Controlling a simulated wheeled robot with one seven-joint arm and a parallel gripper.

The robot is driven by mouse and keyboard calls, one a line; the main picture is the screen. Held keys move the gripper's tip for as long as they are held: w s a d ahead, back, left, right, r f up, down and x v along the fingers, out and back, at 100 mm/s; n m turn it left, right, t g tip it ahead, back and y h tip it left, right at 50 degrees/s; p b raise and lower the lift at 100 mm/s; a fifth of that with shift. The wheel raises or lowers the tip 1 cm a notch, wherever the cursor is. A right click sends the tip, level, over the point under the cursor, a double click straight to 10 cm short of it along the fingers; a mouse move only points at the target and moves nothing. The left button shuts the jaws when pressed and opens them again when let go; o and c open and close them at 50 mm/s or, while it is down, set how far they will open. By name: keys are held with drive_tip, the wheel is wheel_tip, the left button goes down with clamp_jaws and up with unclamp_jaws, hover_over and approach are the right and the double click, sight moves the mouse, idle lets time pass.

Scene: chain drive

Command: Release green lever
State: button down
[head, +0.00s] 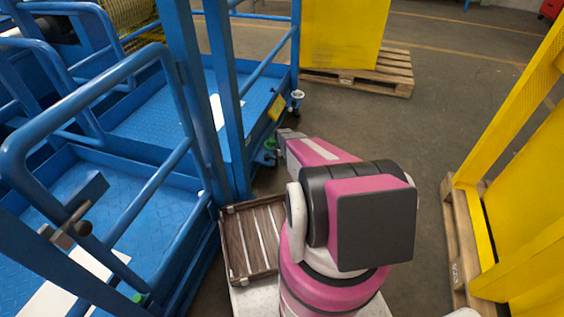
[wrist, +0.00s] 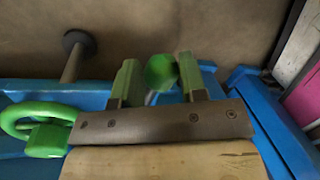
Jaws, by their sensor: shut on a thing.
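The green lever (wrist: 160,72) shows its round end between my two fingers in the wrist view. My gripper (wrist: 157,66) is shut on it, with one finger at each side. In the head view my gripper (head: 279,137) reaches to the corner of the blue platform frame, where small green parts (head: 268,150) show beside it. My gripper and wrist partly cover that spot, so the lever's full shape and angle are hidden. A green ring-shaped part (wrist: 38,125) lies left of my gripper in the wrist view.
Blue railings and posts (head: 222,100) stand close on the left. A yellow panel on a pallet (head: 365,80) stands behind, and another yellow frame stands on the right. The floor (head: 430,110) between them is clear.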

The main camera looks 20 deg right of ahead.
drive_tip(key=shift+a, duration=0.1)
drive_tip(key=c, duration=0.7)
unclamp_jaws()
drive_tip(key=shift+r, duration=0.1)
drive_tip(key=r, duration=0.3)
drive_tip(key=w+r, duration=0.1)
drive_tip(key=r, duration=0.3)
drive_tip(key=w+r, duration=0.1)
drive_tip(key=r, duration=0.2)
drive_tip(key=shift+d+r, duration=0.2)
